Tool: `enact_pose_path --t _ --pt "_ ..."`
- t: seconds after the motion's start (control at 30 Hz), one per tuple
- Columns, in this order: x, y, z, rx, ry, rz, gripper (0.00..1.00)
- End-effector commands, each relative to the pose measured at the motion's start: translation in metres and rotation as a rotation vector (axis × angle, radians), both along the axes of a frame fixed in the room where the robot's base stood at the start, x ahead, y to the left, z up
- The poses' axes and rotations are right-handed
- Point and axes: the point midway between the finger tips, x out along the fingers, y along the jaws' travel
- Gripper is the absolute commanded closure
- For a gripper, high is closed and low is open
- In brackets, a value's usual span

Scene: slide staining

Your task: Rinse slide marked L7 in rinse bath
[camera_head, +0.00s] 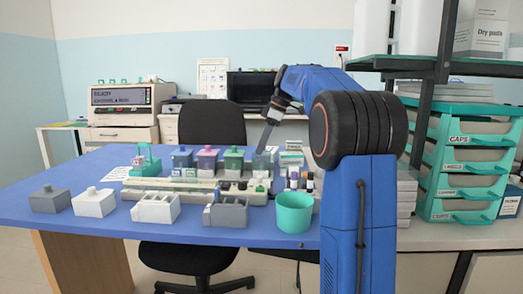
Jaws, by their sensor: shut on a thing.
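My gripper (267,146) is over the back right of the blue table, directly above a blue-grey bath (262,161). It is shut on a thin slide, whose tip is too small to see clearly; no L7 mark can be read. To the left of that bath stand a green-topped bath (234,158), a purple-topped bath (207,158) and a grey bath (182,158) in a row. No label tells me which is the rinse bath. I cannot tell whether the slide touches the blue-grey bath.
A teal rack (145,163) with a handle stands left of the baths.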

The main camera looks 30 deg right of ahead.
Motion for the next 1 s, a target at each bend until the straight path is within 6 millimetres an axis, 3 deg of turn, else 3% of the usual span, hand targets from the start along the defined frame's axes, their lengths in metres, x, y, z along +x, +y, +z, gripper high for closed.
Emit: enact_pose_path --t 0.7,1.0 --pt "0.0 0.0 0.07 0.0 0.0 0.001 1.0" --pt "0.0 0.0 0.083 0.001 0.001 0.0 1.0"
